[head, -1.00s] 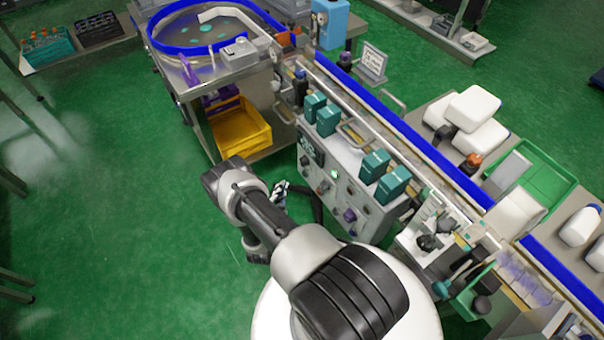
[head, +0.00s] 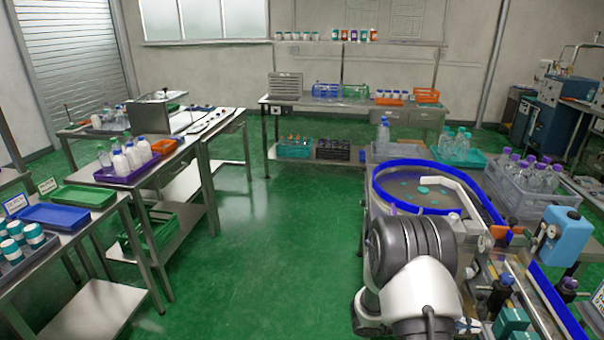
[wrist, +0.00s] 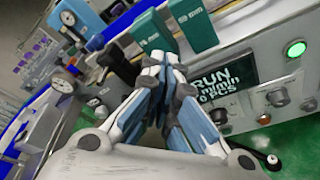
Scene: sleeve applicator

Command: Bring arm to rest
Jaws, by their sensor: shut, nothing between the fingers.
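My gripper (wrist: 160,72) shows in the wrist view with its fingers together and nothing between them. It is in front of the machine's control panel (wrist: 240,82), which has a lit green button (wrist: 296,49) and a dark display. Teal blocks (wrist: 196,28) stand on the machine just beyond the fingertips; I cannot tell whether there is contact.
A round blue-rimmed table (head: 375,185) and the conveyor's blue rail (head: 560,300) are on the right. Tables with trays (head: 85,197) line the left. The green floor (head: 270,240) between is open.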

